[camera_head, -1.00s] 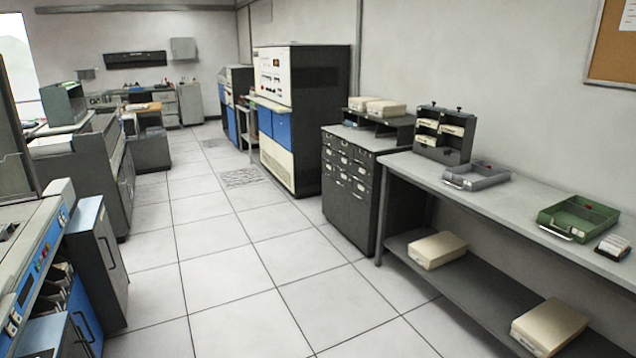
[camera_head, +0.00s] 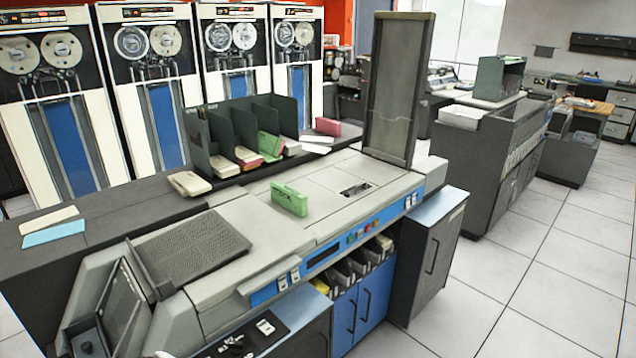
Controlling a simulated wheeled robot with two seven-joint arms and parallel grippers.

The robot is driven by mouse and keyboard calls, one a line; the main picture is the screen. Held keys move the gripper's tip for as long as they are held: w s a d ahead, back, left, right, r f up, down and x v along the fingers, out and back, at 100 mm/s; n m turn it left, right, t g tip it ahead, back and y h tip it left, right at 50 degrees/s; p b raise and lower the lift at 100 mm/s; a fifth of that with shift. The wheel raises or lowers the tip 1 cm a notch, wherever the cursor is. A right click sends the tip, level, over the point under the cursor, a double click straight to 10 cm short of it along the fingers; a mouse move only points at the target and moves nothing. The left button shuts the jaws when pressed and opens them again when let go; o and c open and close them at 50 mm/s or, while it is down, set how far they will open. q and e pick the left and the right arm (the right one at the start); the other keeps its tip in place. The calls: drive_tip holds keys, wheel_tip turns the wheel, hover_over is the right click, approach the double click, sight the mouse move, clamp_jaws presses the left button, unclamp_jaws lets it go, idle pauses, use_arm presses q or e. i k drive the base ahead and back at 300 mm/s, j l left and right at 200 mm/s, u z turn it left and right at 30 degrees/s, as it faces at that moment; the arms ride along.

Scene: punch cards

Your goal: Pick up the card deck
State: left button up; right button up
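A green card deck (camera_head: 289,199) stands on edge on the pale top of the card machine (camera_head: 225,283) in the middle of the view. A pink card deck (camera_head: 327,127) stands farther back, to the right of a dark divided rack (camera_head: 198,137). More card stacks, including a white and red one (camera_head: 247,157) and a green one (camera_head: 270,146), sit in the rack's slots. The task does not say which deck is meant. Neither of my grippers is in view.
A dark upright panel (camera_head: 396,90) rises at the machine's right end. A cream stack (camera_head: 189,183) and flat cream and blue cards (camera_head: 54,233) lie on the dark counter. Tape cabinets (camera_head: 149,110) line the back. Open tiled floor (camera_head: 520,270) lies to the right.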

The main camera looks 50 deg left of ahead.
sight(293, 200)
drive_tip(key=i+u, duration=0.35)
drive_tip(key=i, duration=0.2)
drive_tip(key=i+l+u, duration=0.2)
drive_tip(key=i+u, duration=0.15)
drive_tip(key=i, duration=0.15)
drive_tip(key=i+l+u, duration=0.35)
drive_tip(key=i, duration=0.15)
